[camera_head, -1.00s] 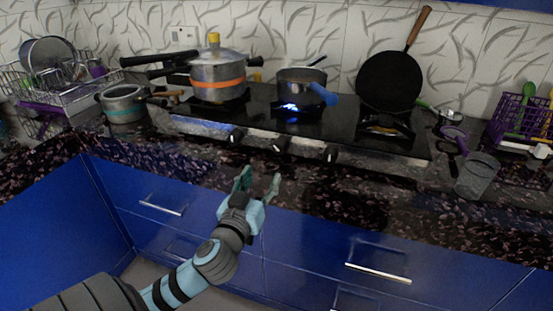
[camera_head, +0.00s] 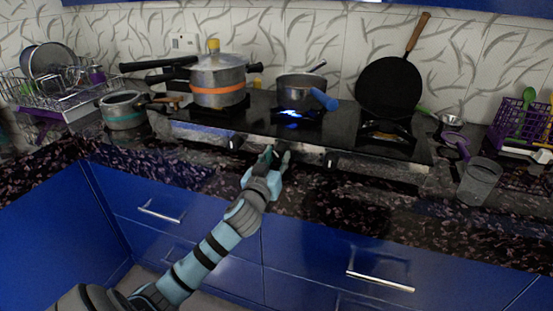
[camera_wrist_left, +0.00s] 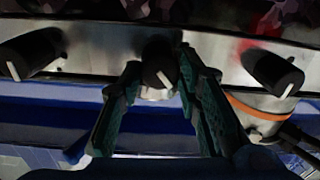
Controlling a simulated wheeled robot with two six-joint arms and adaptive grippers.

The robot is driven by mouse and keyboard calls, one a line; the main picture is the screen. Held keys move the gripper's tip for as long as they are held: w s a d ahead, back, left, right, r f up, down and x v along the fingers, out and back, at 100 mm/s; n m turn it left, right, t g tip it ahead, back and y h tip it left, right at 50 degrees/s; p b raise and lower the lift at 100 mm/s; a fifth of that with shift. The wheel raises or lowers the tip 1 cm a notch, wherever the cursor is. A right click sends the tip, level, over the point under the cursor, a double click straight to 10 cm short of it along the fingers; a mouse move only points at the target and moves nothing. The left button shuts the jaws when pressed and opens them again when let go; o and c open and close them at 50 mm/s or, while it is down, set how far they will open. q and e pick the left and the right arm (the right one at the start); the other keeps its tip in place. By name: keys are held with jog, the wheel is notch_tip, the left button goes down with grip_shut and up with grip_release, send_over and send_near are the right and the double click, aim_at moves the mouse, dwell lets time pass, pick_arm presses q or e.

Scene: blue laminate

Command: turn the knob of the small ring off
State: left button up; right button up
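The black stove (camera_head: 330,128) has three dark knobs on its front panel. The left knob (camera_head: 235,143) and the right knob (camera_head: 330,160) are clear of my gripper. A blue flame (camera_head: 291,113) burns on the middle ring, beneath the small pan (camera_head: 298,88). My left gripper (camera_head: 277,156) is at the middle knob and mostly hides it in the head view. In the left wrist view, the middle knob (camera_wrist_left: 158,60) sits between the two fingertips, which are close against its sides; its white mark is tilted. My right gripper is not in view.
A pressure cooker (camera_head: 218,80) stands on the left ring, and a smaller pot (camera_head: 123,110) is to its left. A flat black pan (camera_head: 389,88) leans on the wall behind the right ring. A clear cup (camera_head: 479,181) stands at the counter's right.

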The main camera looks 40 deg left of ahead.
pick_arm(q)
jog(key=c, duration=0.4)
jog(key=shift+o, duration=0.2)
jog(key=m+p, duration=0.2)
jog(key=m, duration=0.2)
jog(key=shift+r+p, duration=0.1)
jog(key=shift+p, duration=0.3)
jog(key=shift+m+p, duration=0.7)
jog(key=shift+m, duration=1.3)
jog(key=o, duration=1.1)
jog(key=shift+o, duration=0.2)
